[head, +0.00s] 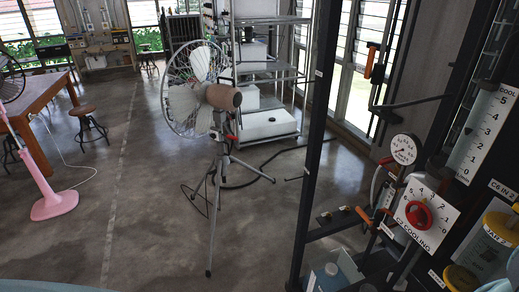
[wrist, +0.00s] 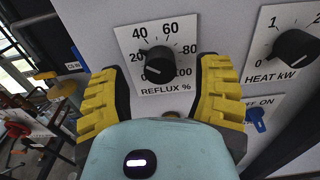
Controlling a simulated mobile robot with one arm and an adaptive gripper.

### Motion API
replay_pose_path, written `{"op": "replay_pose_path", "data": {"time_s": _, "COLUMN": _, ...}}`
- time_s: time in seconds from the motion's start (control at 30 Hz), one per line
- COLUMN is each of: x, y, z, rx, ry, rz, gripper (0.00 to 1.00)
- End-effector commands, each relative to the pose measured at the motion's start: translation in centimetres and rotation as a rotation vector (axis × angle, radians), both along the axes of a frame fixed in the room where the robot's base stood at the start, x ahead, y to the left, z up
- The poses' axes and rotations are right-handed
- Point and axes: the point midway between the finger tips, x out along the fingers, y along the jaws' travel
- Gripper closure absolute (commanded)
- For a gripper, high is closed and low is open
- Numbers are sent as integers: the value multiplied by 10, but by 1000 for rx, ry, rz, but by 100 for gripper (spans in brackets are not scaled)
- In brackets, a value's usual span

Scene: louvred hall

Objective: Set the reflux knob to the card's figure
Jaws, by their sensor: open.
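I cannot tell the remaining distance or any contact. Neither the reflux knob nor my gripper shows in the head view. I see no card giving a reflux figure.
The black "HEAT kW" knob (wrist: 296,46) and a blue on/off switch (wrist: 257,119) lie right of the gripper. The head view shows a red C2 cooling knob (head: 419,215), a gauge (head: 405,149) and a fan (head: 204,95).

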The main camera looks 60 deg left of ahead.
Motion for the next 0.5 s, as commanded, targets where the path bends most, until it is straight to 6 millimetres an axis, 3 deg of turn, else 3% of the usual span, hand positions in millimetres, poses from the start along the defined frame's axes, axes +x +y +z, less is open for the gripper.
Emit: {"op": "replay_pose_path", "data": {"time_s": 0.5, "x": 20, "y": -3, "z": -1, "rx": 0, "ry": 1, "rz": 6, "gripper": 36}}
